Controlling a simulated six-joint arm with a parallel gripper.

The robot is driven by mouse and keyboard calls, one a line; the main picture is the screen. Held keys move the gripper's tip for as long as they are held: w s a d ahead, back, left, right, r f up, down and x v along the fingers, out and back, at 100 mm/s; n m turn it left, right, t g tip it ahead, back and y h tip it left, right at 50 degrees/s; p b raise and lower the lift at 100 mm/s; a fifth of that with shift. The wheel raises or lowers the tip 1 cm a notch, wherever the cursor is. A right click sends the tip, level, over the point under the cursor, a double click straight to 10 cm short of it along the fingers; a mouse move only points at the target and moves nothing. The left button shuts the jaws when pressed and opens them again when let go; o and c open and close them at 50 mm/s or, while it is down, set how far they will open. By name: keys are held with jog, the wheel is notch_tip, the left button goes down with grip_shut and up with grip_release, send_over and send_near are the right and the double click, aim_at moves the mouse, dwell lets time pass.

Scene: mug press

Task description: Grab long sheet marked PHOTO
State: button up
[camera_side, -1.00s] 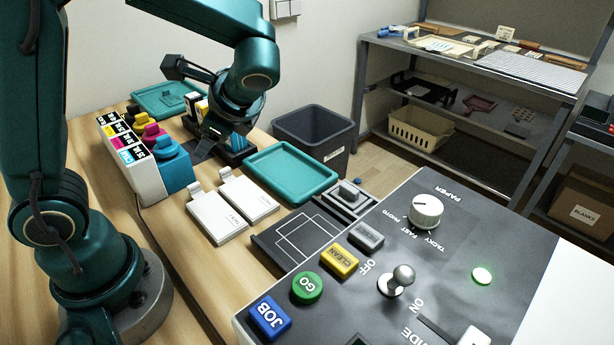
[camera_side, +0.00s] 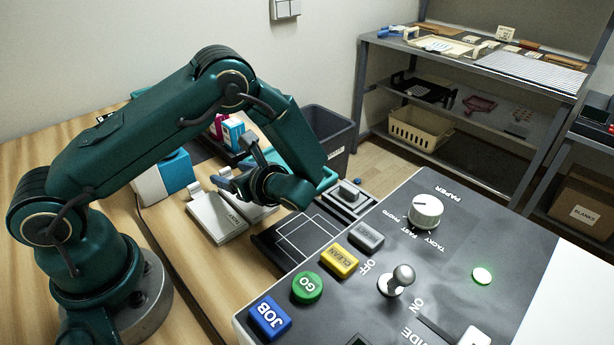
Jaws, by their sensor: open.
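Two white flat sheets or pads with small tabs lie on the wooden table in front of the arm. The nearer one (camera_side: 214,220) carries small print that I cannot read for certain. The farther one (camera_side: 262,212) is mostly hidden behind my wrist. I cannot make out the word PHOTO on either. My gripper (camera_side: 222,182) is open and empty, over the tab ends of these pads; its height above them is hard to judge. The word PHOTO shows only beside the paper dial (camera_side: 426,209) on the control panel.
A black rack (camera_side: 214,145) with magenta and cyan pieces stands behind my arm. A dark platen with white outlines (camera_side: 300,237) lies right of the pads. The grey panel (camera_side: 450,270) with buttons and a lever fills the right front. A dark bin (camera_side: 330,130) stands behind.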

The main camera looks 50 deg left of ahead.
jog(key=shift+x, duration=0.8)
grip_shut()
jog(key=shift+r, duration=0.1)
